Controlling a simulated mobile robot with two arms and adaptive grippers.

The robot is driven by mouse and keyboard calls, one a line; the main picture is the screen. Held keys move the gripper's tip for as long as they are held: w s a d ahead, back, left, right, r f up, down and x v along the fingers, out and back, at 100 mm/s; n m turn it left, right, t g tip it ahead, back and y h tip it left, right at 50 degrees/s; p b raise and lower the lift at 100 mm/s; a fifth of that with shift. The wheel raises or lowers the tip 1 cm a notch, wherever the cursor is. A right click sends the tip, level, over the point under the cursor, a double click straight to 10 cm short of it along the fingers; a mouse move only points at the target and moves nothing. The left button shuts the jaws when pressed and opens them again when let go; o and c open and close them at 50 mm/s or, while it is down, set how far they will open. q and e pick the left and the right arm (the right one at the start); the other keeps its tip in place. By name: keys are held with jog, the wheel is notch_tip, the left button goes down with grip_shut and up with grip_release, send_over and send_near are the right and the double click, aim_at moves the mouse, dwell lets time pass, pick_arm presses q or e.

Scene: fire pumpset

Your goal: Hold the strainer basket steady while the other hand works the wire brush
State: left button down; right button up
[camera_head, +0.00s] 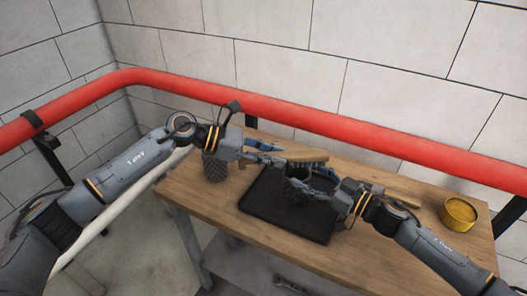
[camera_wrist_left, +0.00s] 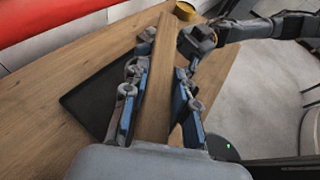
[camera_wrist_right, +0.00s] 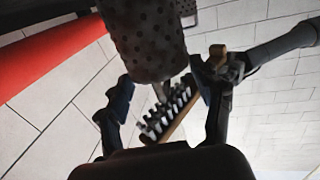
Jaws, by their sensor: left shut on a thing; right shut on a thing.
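My left gripper (camera_head: 272,160) is shut on the wooden handle of the wire brush (camera_wrist_left: 155,95), which runs lengthwise between its fingers in the left wrist view. The brush (camera_head: 300,156) is above the tray in the head view. My right gripper (camera_head: 318,189) is shut on the dark strainer basket (camera_head: 296,191), over the black tray. In the right wrist view the perforated basket (camera_wrist_right: 145,40) hangs in from the top, and the brush's pale bristles (camera_wrist_right: 168,112) are close to it. I cannot tell whether they touch. The exact grip on the basket is hidden.
The black tray (camera_head: 262,212) lies on the wooden table (camera_head: 215,205). A second mesh basket (camera_head: 215,167) stands on the left, behind my left gripper. A yellow tin (camera_head: 460,212) stands on the right. A red pipe (camera_head: 300,117) runs along the wall behind the table.

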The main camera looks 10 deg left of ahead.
pick_arm(q)
jog(key=shift+w+a, duration=0.75)
jog(key=shift+a, duration=1.55)
jog(key=shift+s+d, duration=0.25)
jog(key=shift+d, duration=0.45)
jog(key=shift+s+d, duration=0.25)
jog(key=shift+d, duration=0.5)
jog(key=shift+s+d, duration=0.25)
jog(key=shift+d, duration=0.45)
jog(key=shift+r, duration=4.1)
pick_arm(e)
jog(key=o, duration=1.5)
jog(key=shift+d, duration=0.15)
